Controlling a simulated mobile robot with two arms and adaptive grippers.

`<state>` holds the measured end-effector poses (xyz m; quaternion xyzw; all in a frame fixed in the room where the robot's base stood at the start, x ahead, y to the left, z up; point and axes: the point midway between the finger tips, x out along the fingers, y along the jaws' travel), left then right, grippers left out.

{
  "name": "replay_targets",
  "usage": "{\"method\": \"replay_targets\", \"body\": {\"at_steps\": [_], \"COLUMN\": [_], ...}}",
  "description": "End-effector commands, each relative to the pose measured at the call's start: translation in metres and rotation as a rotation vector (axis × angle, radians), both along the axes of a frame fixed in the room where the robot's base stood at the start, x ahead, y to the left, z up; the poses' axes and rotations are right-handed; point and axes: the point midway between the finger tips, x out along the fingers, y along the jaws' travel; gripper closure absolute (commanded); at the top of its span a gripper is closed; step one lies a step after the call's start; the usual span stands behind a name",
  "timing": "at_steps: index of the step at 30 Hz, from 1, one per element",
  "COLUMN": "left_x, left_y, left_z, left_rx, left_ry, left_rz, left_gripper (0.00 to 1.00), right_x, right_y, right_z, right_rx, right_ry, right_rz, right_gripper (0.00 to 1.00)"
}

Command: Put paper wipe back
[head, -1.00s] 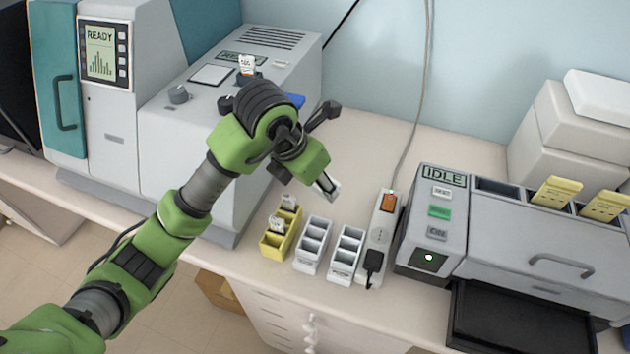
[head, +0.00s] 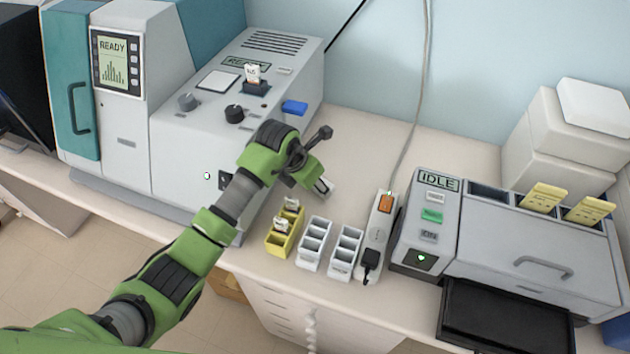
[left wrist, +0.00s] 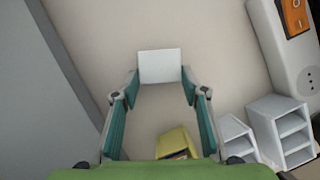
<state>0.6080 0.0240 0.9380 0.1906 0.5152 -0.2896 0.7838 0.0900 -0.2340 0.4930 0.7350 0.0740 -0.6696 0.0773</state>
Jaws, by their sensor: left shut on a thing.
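The paper wipe (left wrist: 160,66) is a flat white square between my left gripper's fingertips in the left wrist view. My left gripper (left wrist: 160,80) is shut on it, with a teal-padded finger at each side. In the head view the left gripper (head: 322,187) is over the counter, behind the racks and right of the READY machine. The wipe is small and mostly hidden there. Whether it touches the counter is unclear. My right gripper is not in view.
A yellow rack (head: 283,243) with slides, two white racks (head: 313,245) (head: 345,252) and a power strip (head: 381,222) stand in front of the gripper. The READY machine (head: 200,140) is left, the IDLE machine (head: 545,260) right. The counter behind (head: 365,130) is clear.

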Motion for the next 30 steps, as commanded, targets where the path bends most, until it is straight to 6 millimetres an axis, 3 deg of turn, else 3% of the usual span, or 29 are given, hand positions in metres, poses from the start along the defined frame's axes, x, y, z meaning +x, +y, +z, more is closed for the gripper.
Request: {"method": "replay_targets", "body": {"at_steps": [7,8,9,10,23,30], "left_x": [0.0,0.0,0.0,0.0,0.0,-0.01], "left_y": [0.0,0.0,0.0,0.0,0.001,0.012], "left_z": [-0.003,-0.003,-0.002,-0.002,0.003,0.038], "left_rx": [0.001,0.0,0.0,0.0,0.0,0.001], "left_ry": [-0.001,-0.001,-0.001,-0.001,-0.001,-0.007], "left_rz": [0.0,0.0,0.0,0.0,0.001,0.0], "left_gripper": [0.8,0.57,0.47,0.43,0.43,0.43], "right_x": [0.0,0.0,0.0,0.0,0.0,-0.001], "right_y": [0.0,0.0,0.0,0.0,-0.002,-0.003], "right_z": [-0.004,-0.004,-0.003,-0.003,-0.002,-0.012], "right_rx": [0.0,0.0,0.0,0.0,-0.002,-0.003], "right_ry": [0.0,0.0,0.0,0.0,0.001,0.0], "right_rz": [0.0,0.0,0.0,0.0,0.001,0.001], "right_gripper": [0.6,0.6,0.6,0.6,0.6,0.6]}}
